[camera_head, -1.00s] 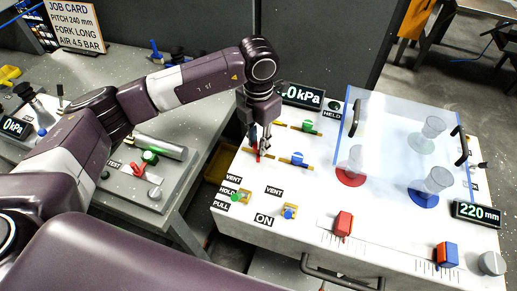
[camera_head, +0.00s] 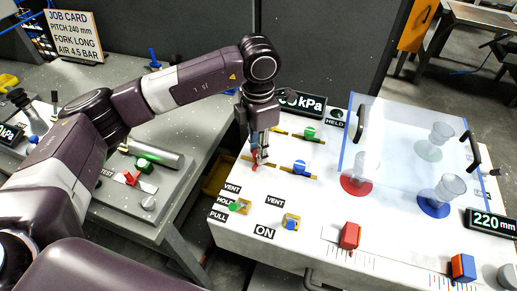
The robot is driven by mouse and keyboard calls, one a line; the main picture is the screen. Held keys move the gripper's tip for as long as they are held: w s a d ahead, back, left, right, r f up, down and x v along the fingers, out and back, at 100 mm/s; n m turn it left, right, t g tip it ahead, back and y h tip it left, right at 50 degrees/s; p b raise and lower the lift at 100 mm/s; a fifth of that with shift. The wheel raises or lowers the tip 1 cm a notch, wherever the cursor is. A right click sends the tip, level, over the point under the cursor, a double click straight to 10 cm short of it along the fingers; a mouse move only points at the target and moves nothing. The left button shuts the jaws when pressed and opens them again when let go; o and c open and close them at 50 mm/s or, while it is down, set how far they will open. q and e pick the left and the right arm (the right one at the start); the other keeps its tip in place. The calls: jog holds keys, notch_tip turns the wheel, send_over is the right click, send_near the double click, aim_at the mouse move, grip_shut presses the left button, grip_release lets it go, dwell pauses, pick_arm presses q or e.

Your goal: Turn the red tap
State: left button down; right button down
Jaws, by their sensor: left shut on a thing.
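The red tap (camera_head: 255,167) sits on a brass pipe at the left of the white panel (camera_head: 270,205). My left gripper (camera_head: 259,157) points down over it and is shut on its red handle, partly hiding it. A blue tap (camera_head: 299,167) is to its right, on the same kind of pipe. A green tap (camera_head: 309,133) is behind them. My right gripper is not in view.
A clear cover (camera_head: 405,140) with black handles stands over suction cups at the right. Red (camera_head: 349,235) and blue (camera_head: 463,267) sliders sit along the front scale. A pressure display (camera_head: 303,102) behind my gripper is partly hidden. The left bench holds a green-knobbed cylinder (camera_head: 158,155).

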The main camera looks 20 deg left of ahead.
pick_arm(q)
jog(key=c, duration=1.7)
grip_release()
jog(key=shift+c, duration=0.2)
jog(key=shift+o, duration=0.4)
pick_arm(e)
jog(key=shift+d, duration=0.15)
pick_arm(q)
jog(key=shift+r, duration=0.1)
notch_tip(320, 180, up, 12)
